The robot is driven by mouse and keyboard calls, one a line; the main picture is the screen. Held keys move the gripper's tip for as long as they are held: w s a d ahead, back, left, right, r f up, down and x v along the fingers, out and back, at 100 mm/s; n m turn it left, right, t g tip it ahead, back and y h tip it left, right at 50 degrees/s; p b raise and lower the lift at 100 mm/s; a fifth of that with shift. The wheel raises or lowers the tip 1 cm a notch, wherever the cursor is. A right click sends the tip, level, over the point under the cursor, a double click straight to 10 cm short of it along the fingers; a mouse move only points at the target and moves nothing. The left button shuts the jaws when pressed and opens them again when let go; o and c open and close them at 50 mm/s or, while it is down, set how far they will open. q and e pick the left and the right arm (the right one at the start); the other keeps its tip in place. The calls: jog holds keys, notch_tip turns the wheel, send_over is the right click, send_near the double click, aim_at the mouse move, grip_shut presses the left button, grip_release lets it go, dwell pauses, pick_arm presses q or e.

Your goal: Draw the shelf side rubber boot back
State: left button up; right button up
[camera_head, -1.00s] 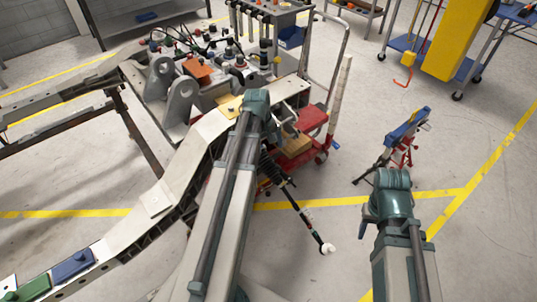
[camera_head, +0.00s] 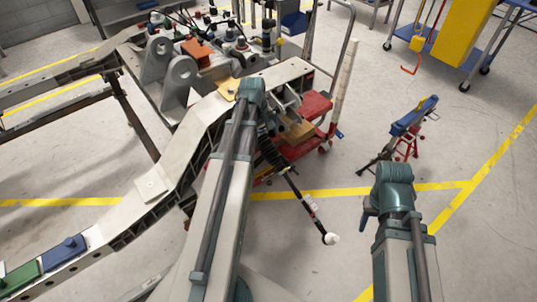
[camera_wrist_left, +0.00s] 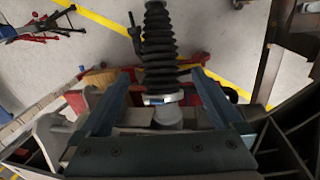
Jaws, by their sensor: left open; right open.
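The black ribbed rubber boot (camera_head: 269,153) sits on the upper part of a slanting rod (camera_head: 309,203), beside the pale chassis rail (camera_head: 192,142). In the left wrist view the boot (camera_wrist_left: 158,45) runs up from a light metal clamp band (camera_wrist_left: 163,98). My left gripper (camera_wrist_left: 163,88) is open, with one finger on each side of the boot's clamped end and gaps showing between. In the head view its wrist covers its fingers and part of the boot. My right gripper (camera_head: 385,212) is far to the right over the floor, away from the boot; its fingertips are mostly hidden.
A red cart (camera_head: 315,107) stands behind the boot. A blue-topped stand with red legs (camera_head: 413,116) is at right. A yellow cabinet (camera_head: 467,35) stands at upper right. Blue (camera_head: 69,250) and green (camera_head: 26,278) blocks lie on the rail.

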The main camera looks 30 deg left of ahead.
aim_at(268, 146)
pick_arm(q)
jog(key=f+b, duration=0.2)
jog(key=w+f+b, duration=0.1)
jog(key=f+b, duration=0.1)
jog(key=f, duration=0.1)
jog(key=f+b, duration=0.3)
jog(key=shift+w+d+f, duration=0.15)
jog(key=shift+d, duration=0.2)
grip_shut()
